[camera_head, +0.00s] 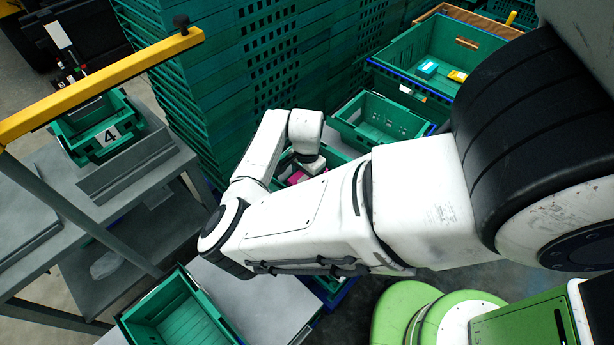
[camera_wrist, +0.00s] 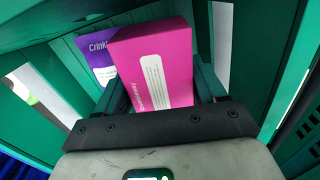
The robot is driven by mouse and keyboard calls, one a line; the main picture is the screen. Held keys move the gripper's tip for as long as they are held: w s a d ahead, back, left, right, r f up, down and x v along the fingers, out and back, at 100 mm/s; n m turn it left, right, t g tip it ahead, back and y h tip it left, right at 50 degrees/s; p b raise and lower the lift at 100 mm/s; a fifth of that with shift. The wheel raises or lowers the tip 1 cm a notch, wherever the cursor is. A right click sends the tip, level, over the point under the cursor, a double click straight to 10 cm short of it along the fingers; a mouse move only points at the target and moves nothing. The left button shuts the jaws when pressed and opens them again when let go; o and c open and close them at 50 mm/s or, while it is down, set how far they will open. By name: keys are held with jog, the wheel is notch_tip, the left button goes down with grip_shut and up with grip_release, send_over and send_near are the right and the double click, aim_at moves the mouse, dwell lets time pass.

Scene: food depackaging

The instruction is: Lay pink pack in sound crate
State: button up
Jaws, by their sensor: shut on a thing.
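The pink pack (camera_wrist: 166,48) is a flat box with a white text label. In the wrist view it stands between the two fingers of my gripper (camera_wrist: 158,92), which is shut on it. Green crate walls (camera_wrist: 262,40) surround the pack closely. In the head view a bit of the pink pack (camera_head: 294,178) shows below my wrist, over a green crate (camera_head: 338,156) mostly hidden by my arm. I cannot tell whether the pack touches the crate floor, or which crate is the sound one.
A purple pack (camera_wrist: 95,52) lies behind the pink pack, to its left. An empty-looking green crate (camera_head: 378,118) stands behind. A larger crate (camera_head: 440,45) holds blue and yellow packs. Tall crate stacks (camera_head: 200,90) stand at the back. Another crate (camera_head: 172,318) is at the front left.

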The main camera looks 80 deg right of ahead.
jog(key=shift+f, duration=0.35)
jog(key=o, duration=1.1)
jog(key=shift+f, duration=0.1)
jog(key=shift+o, duration=0.2)
jog(key=shift+a, duration=0.1)
